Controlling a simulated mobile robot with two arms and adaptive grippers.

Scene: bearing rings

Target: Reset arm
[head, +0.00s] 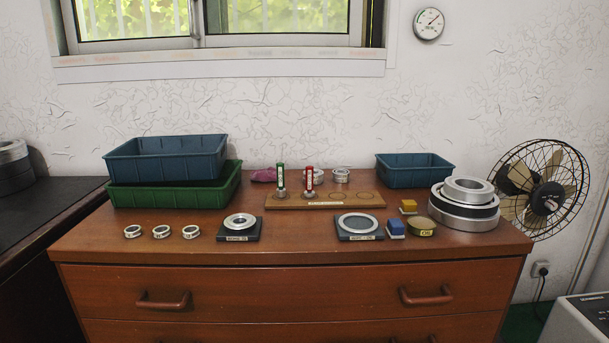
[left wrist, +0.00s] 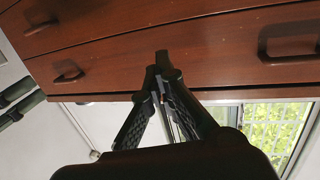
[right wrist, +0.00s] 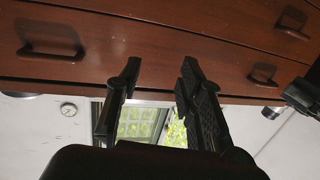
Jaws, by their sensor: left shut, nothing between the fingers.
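Neither of my arms shows in the head view. In the left wrist view my left gripper (left wrist: 165,65) is shut and empty, with its fingertips together in front of the wooden drawers. In the right wrist view my right gripper (right wrist: 157,75) is open and empty, its two fingers apart. Both wrist views look upside down at the dresser (head: 285,275) front. On its top are several small rings (head: 161,231) at the left, a ring on a dark left plate (head: 240,237), a ring on a dark right plate (head: 358,237), and a stack of large rings (head: 465,215) at the right.
A blue bin (head: 165,160) sits over a green bin (head: 170,196) at the back left. Another blue bin (head: 415,170) stands at the back right. A wooden board (head: 340,200) holds a green and a red post. A fan (head: 545,190) stands right of the dresser.

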